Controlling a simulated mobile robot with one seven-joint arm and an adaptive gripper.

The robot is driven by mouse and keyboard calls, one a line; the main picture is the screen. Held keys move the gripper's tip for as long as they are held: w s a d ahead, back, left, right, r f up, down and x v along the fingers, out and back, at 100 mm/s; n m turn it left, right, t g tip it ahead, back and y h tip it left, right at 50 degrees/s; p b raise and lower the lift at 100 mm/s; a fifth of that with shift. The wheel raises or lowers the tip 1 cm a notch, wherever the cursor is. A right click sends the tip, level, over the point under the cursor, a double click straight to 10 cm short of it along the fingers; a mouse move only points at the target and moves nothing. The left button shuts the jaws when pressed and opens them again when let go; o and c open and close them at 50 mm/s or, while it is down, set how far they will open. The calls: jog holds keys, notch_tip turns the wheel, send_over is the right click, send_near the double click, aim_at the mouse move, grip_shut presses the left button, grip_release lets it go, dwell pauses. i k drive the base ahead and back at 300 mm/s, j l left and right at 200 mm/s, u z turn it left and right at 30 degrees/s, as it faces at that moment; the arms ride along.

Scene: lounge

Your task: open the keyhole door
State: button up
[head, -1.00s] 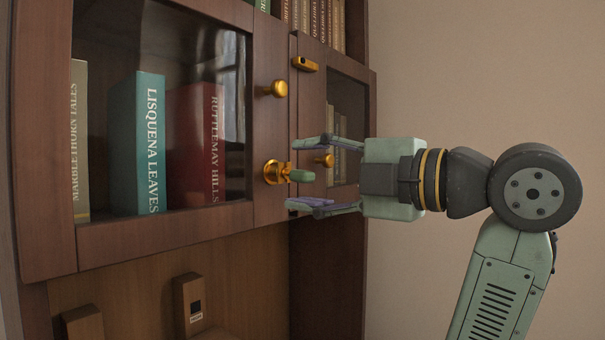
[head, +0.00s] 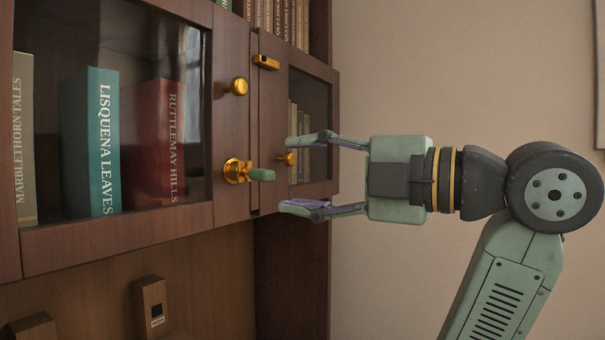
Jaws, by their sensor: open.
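The keyhole door (head: 225,140) is a brown wooden cabinet door with a glass pane, and it looks shut. Low on its right stile is a round brass keyhole plate (head: 233,171) with a green-headed key (head: 262,174) sticking out of it. A brass knob (head: 238,87) sits higher on the same stile. My gripper (head: 296,174) is open and empty, pointing left at the cabinet. Its two fingers are above and below the key's height, with the fingertips a little to the right of the key head. I see no contact between them.
A second glass door (head: 310,115) with its own knob (head: 286,158) is at the right, partly behind the upper finger. A brass latch (head: 266,62) sits above. Books, including a teal one (head: 90,140), stand behind the glass. Bare wall fills the right side.

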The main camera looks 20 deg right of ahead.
aim_at(26, 252)
jog(key=k+l, duration=0.8)
jog(key=l, duration=0.15)
